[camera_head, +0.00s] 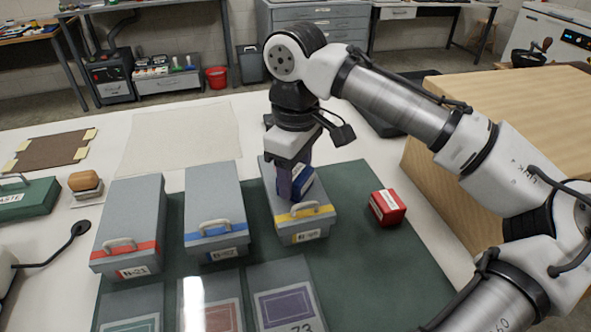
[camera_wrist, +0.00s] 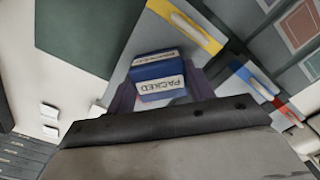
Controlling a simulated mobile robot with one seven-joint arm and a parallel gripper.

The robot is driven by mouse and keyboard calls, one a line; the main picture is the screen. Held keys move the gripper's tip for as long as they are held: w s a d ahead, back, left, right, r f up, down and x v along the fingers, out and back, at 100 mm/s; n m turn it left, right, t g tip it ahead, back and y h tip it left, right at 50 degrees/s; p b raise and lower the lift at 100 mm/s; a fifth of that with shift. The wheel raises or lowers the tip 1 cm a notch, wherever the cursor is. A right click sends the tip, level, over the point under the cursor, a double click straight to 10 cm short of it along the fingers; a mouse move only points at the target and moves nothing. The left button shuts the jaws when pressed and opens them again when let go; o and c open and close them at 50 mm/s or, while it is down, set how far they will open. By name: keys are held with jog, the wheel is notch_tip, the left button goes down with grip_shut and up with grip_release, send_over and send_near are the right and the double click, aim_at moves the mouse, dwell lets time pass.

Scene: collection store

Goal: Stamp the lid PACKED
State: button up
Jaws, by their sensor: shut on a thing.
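My gripper (camera_head: 293,182) points down over the grey box with the yellow band (camera_head: 272,219). Its purple fingers are shut on a blue block stamp (camera_head: 313,191). In the wrist view the stamp (camera_wrist: 158,70) sits between the fingers (camera_wrist: 162,92), and its white label reads PACKED. The stamp is over the box's lid (camera_head: 270,172); I cannot tell whether it touches it. The lid's yellow band and handle show in the wrist view (camera_wrist: 186,24). The stamp's underside and the lid beneath it are hidden.
Grey boxes with a red band (camera_head: 130,225) and a blue band (camera_head: 214,208) stand to the left. A red labelled block (camera_head: 387,206) lies to the right on the green mat (camera_head: 370,262). Framed cards (camera_head: 288,302) lie in front. A large wooden box (camera_head: 505,100) stands at right.

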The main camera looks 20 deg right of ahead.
jog(key=shift+f, duration=0.1)
dwell(0.3)
notch_tip(320, 180, up, 7)
jog(key=p, duration=0.7)
